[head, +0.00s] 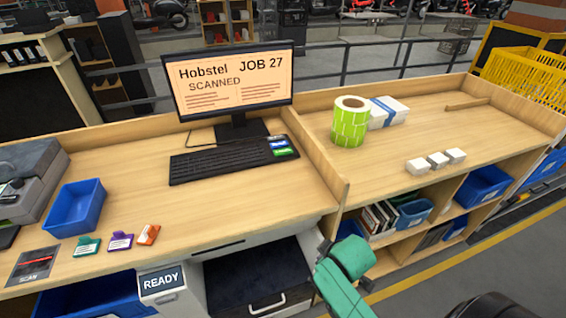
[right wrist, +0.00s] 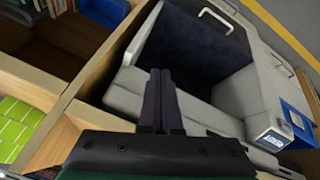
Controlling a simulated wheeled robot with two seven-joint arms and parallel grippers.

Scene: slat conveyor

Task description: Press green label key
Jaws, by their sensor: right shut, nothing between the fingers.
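A black keyboard (head: 222,161) lies on the desk in the head view. A green label key (head: 284,152) is at its right end, just below a blue label key (head: 278,143). The monitor (head: 228,82) behind it reads "Hobstel JOB 27 SCANNED". My right gripper (right wrist: 160,73) shows in the right wrist view, its two dark fingers shut together and empty. The green label key does not show in that view. In the head view my green right arm is low, right of the desk's front edge, with its fingers not visible. My left gripper is not in view.
A grey unit with a "READY" display (head: 162,280) and an open dark compartment (head: 255,270) sits under the desk front. A raised wooden divider (head: 314,158) stands right of the keyboard. A green label roll (head: 349,122) and white boxes (head: 436,160) stand beyond it.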

